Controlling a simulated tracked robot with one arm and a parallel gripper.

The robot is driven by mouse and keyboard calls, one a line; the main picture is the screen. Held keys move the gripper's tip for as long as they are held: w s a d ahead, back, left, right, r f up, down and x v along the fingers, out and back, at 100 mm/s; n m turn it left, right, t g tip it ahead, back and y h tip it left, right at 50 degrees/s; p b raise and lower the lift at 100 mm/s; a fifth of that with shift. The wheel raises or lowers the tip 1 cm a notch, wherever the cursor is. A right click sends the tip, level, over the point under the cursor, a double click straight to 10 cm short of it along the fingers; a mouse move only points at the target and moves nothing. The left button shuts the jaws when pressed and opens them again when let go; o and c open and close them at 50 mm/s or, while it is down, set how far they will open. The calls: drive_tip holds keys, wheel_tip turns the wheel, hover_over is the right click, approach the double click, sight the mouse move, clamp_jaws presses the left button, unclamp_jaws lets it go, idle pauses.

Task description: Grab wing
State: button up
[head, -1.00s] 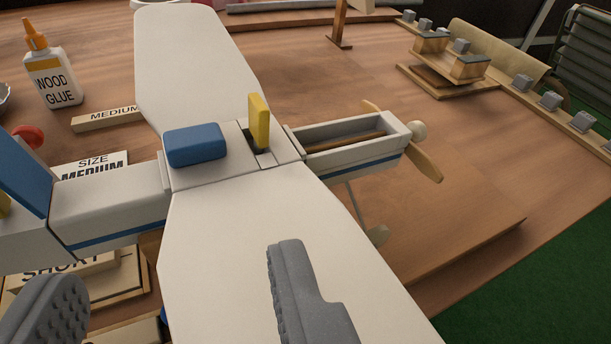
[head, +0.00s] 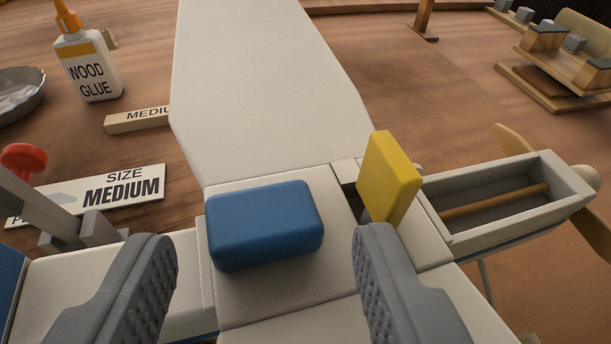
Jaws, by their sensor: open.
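A white model plane lies across the wooden table. Its wing (head: 262,85) is a long white panel that reaches away from me and also runs toward the bottom right. A blue block (head: 265,224) sits on the wing's middle. A yellow upright piece (head: 389,178) stands in a slot just right of it. The white fuselage (head: 500,198) has an open trough on the right side. My gripper (head: 262,262) is open, with grey ridged fingers either side of the blue block in the picture. Nothing is held. I cannot tell whether the fingers touch the plane.
A wood glue bottle (head: 88,58), a grey bowl (head: 20,95) and a "SIZE MEDIUM" sign (head: 120,190) lie at the left. A red-topped clamp-like piece (head: 22,160) is near the left finger. A wooden stand (head: 560,75) is at the back right.

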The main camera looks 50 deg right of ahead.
sight(274, 133)
drive_tip(key=shift+x, duration=1.1)
drive_tip(key=shift+r, duration=0.15)
drive_tip(key=c, duration=0.5)
